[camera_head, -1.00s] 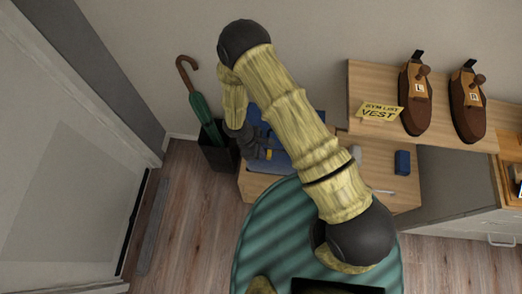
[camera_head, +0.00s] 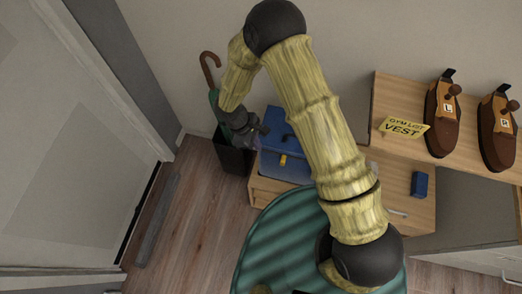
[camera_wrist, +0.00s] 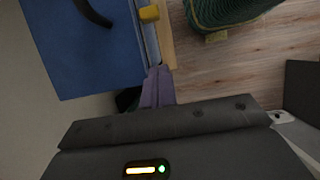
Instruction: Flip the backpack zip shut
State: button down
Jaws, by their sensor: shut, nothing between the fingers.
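A blue, box-like thing (camera_head: 288,128) with a dark handle and a yellow tab (camera_head: 283,160) stands on the low wooden shelf; no other backpack shows, and I cannot tell for sure that this is it. In the wrist view its blue face (camera_wrist: 85,50) fills the upper left, with the yellow tab (camera_wrist: 149,13) at its right edge. My gripper (camera_head: 263,130) is at the left side of the blue thing. Its purple fingers (camera_wrist: 158,72) are closed together with nothing between them, just below the tab in the wrist view. I cannot tell whether they touch the blue thing.
An umbrella (camera_head: 209,70) stands in a black bin (camera_head: 232,158) left of the shelf. A small blue block (camera_head: 419,184) lies on the wooden surface at right. Two shoe-like wooden items (camera_head: 442,118) and a yellow sign (camera_head: 402,128) sit on the upper shelf.

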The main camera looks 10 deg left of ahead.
jog(key=shift+v, duration=1.2)
jog(key=c, duration=1.7)
grip_release()
jog(key=shift+r, duration=0.1)
jog(key=o, duration=0.3)
jog(key=w+d+r+m, duration=0.1)
jog(key=d+r, duration=0.1)
jog(key=w+d+r+m, duration=0.1)
jog(key=d+r, duration=0.1)
jog(key=w+d+r+m+y, duration=0.1)
jog(key=d+r, duration=0.1)
jog(key=shift+w+d+r+m, duration=0.25)
jog(key=shift+w+r+m, duration=0.1)
jog(key=shift+r+m, duration=0.05)
jog(key=shift+o, duration=0.2)
jog(key=s+d+r+m+t+y, duration=0.1)
jog(key=s+d+r+m, duration=0.1)
jog(key=d+r+m, duration=0.5)
jog(key=s+d+r+m+t+y, duration=0.1)
jog(key=d+r+m, duration=0.6)
jog(key=d, duration=0.8)
notch_tip(320, 180, up, 3)
jog(key=shift+s+f+t+y, duration=0.1)
jog(key=shift+s+t+y, duration=0.2)
jog(key=shift+s+y, duration=0.4)
jog(key=shift+w, duration=0.15)
